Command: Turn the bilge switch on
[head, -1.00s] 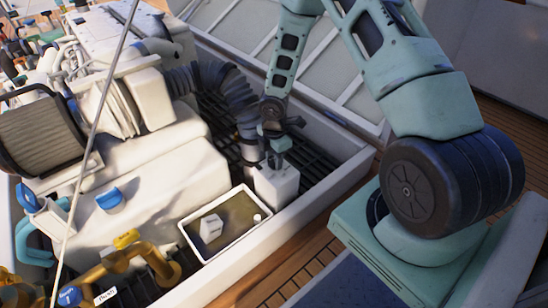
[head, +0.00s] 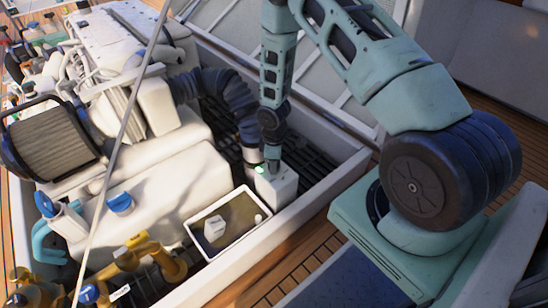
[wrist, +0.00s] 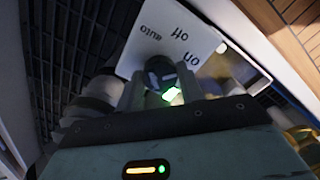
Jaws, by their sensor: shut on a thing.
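The bilge switch is a white box (head: 277,188) beside the tray in the head view. In the wrist view its white face (wrist: 150,38) shows upside-down labels "auto", "off" and "on". My gripper (wrist: 160,88) is shut on the dark switch knob (wrist: 160,68), with a finger on each side. A green light (wrist: 172,95) glows by the knob, and a green glow shows at the box top in the head view (head: 259,170). Which label the knob points at I cannot tell. In the head view my gripper (head: 273,165) reaches down onto the box top.
A white-rimmed tray (head: 232,253) with a small white block (head: 214,227) sits just left of the box. A ribbed black hose (head: 228,95) runs close behind my gripper. The white engine (head: 150,180) fills the left side, and the pale hatch rim (head: 320,185) runs in front.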

